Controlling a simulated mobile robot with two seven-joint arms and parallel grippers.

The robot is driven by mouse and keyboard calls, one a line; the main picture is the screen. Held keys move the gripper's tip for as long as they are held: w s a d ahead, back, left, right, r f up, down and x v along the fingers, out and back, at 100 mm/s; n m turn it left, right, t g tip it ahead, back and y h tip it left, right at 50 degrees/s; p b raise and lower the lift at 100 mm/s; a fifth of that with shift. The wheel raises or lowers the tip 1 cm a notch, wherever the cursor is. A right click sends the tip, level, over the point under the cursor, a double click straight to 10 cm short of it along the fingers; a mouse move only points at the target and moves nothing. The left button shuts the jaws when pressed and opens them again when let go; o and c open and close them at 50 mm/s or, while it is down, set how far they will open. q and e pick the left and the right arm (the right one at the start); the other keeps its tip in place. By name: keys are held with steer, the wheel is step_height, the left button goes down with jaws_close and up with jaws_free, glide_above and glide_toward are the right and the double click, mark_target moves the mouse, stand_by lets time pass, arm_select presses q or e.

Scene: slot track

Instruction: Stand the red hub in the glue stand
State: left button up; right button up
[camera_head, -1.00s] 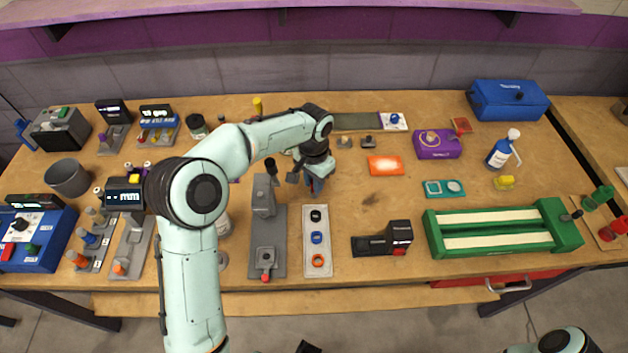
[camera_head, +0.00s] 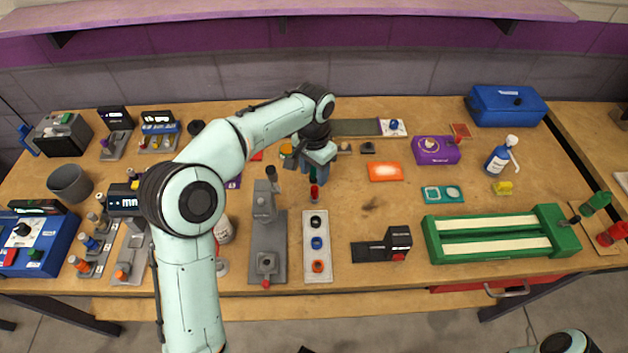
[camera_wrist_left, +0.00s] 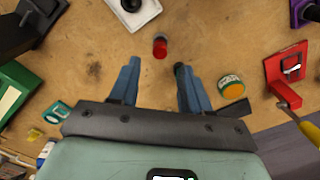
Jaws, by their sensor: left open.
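The red hub (camera_head: 314,192) is a small red cylinder that appears upright on the bare wood. It also shows in the left wrist view (camera_wrist_left: 160,46), beyond the fingertips. My left gripper (camera_head: 318,176) is open, its blue-grey fingers apart and empty in the left wrist view (camera_wrist_left: 159,72). It is just behind the hub and not around it. My right gripper is not visible.
A pale plate (camera_head: 317,280) with black, blue and orange-red rings lies just in front of the hub. A black clamp-like device (camera_head: 398,240) stands to its right. An orange-lidded jar (camera_wrist_left: 231,86) is near my left gripper. Bare table lies right of the hub.

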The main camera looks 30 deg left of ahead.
mark_target(314, 189)
arm_select(q)
step_height(314, 189, up, 5)
steer(key=shift+p, duration=0.35)
steer(key=shift+f, duration=0.1)
stand_by(0.3)
